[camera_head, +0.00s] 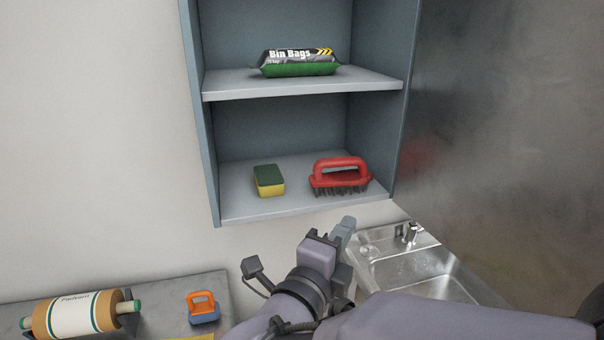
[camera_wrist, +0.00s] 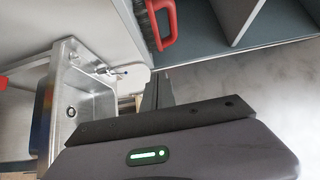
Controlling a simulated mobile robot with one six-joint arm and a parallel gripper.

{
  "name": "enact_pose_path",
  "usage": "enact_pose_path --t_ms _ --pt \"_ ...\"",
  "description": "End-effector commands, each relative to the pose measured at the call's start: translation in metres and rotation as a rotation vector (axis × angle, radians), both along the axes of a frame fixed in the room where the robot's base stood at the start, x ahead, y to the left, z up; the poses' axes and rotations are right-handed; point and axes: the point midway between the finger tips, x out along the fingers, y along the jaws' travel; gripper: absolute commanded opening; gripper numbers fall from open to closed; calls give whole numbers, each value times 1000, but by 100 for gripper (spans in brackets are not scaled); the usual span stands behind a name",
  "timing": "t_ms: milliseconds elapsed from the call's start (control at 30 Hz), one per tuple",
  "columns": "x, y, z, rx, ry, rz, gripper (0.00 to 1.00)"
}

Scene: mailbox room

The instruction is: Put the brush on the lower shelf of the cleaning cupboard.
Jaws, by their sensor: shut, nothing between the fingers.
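The brush (camera_head: 340,176), red-handled with dark bristles, stands on the lower shelf (camera_head: 290,207) of the blue-grey cleaning cupboard (camera_head: 202,120), at the right side. A green and yellow sponge (camera_head: 268,180) lies to its left on the same shelf. My gripper (camera_head: 346,228) is just below and in front of the shelf's front edge, apart from the brush. In the wrist view the gripper (camera_wrist: 158,88) is shut and empty, and the red brush (camera_wrist: 160,22) shows beyond it.
Bin bags (camera_head: 297,62) lie on the upper shelf. A metal sink (camera_head: 425,275) is below right. A counter at lower left holds a paper roll (camera_head: 75,314) and an orange and blue object (camera_head: 203,307). A grey metal panel (camera_head: 500,130) bounds the right.

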Motion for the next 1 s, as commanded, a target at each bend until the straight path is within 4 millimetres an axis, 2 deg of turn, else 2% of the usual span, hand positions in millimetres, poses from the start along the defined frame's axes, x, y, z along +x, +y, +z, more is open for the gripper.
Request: enact_pose_path --t_ms 367,500,700,1000 --pt "69 -46 1 -1 2 -5 0" --pt "92 -39 1 -1 2 0 0" --pt "107 -36 1 -2 1 0 0" --pt "108 -35 1 -1 2 1 0"
